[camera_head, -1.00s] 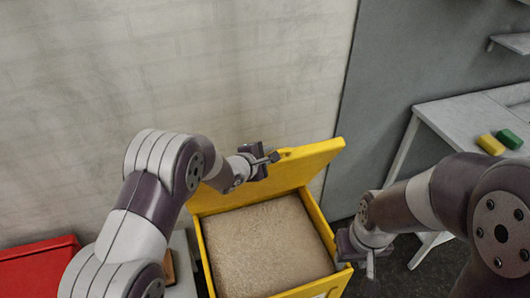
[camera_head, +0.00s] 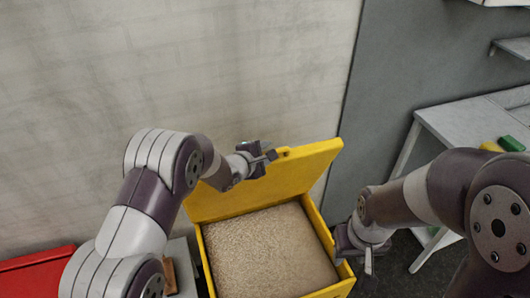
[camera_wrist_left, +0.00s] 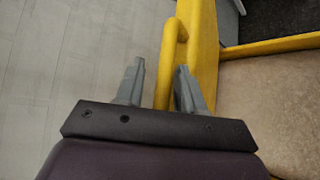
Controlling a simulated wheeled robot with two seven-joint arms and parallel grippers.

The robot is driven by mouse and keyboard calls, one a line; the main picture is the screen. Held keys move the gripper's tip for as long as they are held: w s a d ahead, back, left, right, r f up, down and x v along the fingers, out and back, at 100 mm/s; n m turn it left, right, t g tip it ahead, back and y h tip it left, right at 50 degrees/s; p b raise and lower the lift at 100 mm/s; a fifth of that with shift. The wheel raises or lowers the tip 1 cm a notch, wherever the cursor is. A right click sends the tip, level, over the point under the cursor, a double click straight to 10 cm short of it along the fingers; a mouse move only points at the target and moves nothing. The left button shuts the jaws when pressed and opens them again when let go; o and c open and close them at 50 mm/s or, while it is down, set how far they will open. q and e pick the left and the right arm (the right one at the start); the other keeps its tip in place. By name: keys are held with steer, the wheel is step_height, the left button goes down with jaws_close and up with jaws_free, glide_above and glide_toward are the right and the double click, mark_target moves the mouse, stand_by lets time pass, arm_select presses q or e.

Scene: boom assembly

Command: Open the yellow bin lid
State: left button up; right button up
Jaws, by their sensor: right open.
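The yellow bin (camera_head: 335,288) stands against the wall, filled with light brown grainy material. Its yellow lid (camera_head: 270,188) is raised, hinged at the back and standing steeply up, with its inner face toward me. My left gripper (camera_head: 268,157) is at the lid's upper edge. In the left wrist view, the yellow handle (camera_wrist_left: 173,55) passes between the fingers of my left gripper (camera_wrist_left: 160,75). The fingers are apart, with a gap between the left finger and the handle. My right gripper (camera_head: 358,257) is open and empty beside the bin's right wall.
A red box (camera_head: 35,275) stands at the lower left. A shelf (camera_head: 515,47) is on the grey wall panel.

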arm_select(q)
steer(key=shift+s+f, duration=0.15)
steer(key=shift+s+a, duration=0.2)
steer(key=b+v, duration=0.1)
steer(key=v, duration=1.1)
steer(key=shift+r+b, duration=0.25)
steer(key=shift+b, duration=0.15)
steer(key=shift+d, duration=0.1)
